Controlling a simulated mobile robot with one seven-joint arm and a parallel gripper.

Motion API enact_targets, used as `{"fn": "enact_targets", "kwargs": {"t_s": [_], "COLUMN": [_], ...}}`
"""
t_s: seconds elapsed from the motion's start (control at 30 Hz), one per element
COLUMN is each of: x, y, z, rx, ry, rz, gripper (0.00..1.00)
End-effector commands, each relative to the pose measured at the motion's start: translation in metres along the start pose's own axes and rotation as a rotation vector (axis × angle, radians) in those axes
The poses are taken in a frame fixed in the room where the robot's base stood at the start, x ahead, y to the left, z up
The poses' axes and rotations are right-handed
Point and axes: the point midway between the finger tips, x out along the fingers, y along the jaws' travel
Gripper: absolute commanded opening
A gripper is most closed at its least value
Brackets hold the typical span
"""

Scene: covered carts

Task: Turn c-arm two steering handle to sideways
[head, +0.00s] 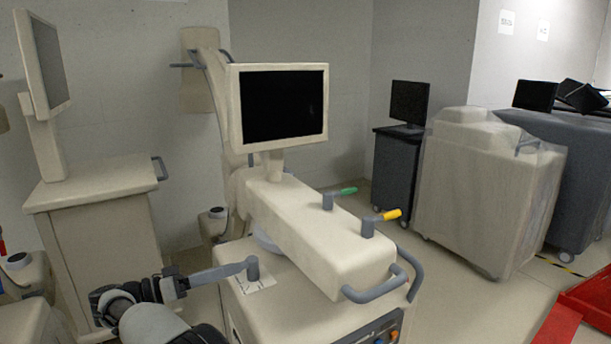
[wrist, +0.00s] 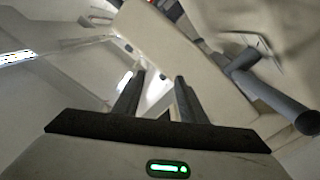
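The grey steering handle (head: 222,272) is on the near left of the beige c-arm (head: 315,235). Its round pivot stands on a white label plate (head: 258,285), and its bar points left in the head view, toward my gripper (head: 174,284). In the wrist view the handle (wrist: 270,95) runs from its pivot at upper right down to a round end at far right. My gripper (wrist: 158,92) is open there, with two dark fingers apart and nothing between them. The handle lies to the right of the fingers, outside the gap. Whether anything touches is unclear in the head view.
A beige cart (head: 105,225) stands left. Covered carts (head: 480,180) stand right, with a red object (head: 580,310) below.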

Motion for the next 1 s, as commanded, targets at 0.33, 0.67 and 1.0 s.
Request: {"fn": "enact_targets", "kwargs": {"t_s": [0.33, 0.67, 1.0], "x": [0.073, 0.143, 0.150], "y": [-0.006, 0.062, 0.175], "z": [-0.146, -0.300, -0.219], "rx": [0.301, 0.545, 0.379], "ry": [0.197, 0.434, 0.288], "rz": [-0.258, -0.785, -1.286], "gripper": [0.38, 0.38, 0.38]}}
